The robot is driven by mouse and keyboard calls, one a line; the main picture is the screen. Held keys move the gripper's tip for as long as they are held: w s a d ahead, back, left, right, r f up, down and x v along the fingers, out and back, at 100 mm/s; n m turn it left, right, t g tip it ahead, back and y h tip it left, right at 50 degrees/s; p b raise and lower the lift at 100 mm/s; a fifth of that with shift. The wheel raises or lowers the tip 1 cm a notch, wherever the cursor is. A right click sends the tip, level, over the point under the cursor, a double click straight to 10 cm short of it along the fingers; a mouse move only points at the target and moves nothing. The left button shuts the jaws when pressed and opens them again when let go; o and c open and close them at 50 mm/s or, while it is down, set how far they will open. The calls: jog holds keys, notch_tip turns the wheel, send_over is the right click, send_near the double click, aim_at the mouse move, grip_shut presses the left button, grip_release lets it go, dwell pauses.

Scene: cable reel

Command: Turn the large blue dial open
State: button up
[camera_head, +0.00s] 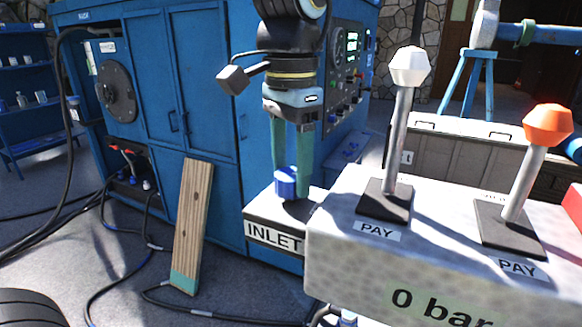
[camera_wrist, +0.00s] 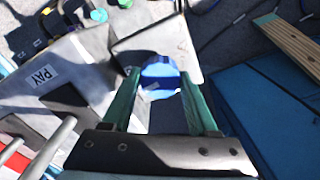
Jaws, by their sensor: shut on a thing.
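The large blue dial (camera_head: 286,183) stands on top of the box labelled INLET (camera_head: 274,236), in the middle of the head view. My gripper (camera_head: 292,190) points straight down over it, with its green fingers on either side of the dial. The fingers are shut on the dial. In the wrist view the blue dial (camera_wrist: 160,75) sits between the tips of my gripper (camera_wrist: 160,80). The dial's lower part and its turn marking, if any, are hidden or too small to tell.
Right of the dial, a grey console (camera_head: 440,235) reading "0 bar" carries a white-knobbed lever (camera_head: 400,130) and an orange-knobbed lever (camera_head: 528,165), both labelled PAY. A blue cabinet (camera_head: 190,70) stands behind. A wooden plank (camera_head: 191,225) leans on it. Hoses lie on the floor.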

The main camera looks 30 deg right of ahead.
aim_at(291, 174)
jog(key=shift+r+m, duration=0.1)
jog(key=shift+m, duration=0.4)
dwell(0.3)
jog(key=o, duration=1.4)
notch_tip(291, 174, up, 11)
jog(key=shift+f+b, duration=0.15)
jog(key=shift+b, duration=0.9)
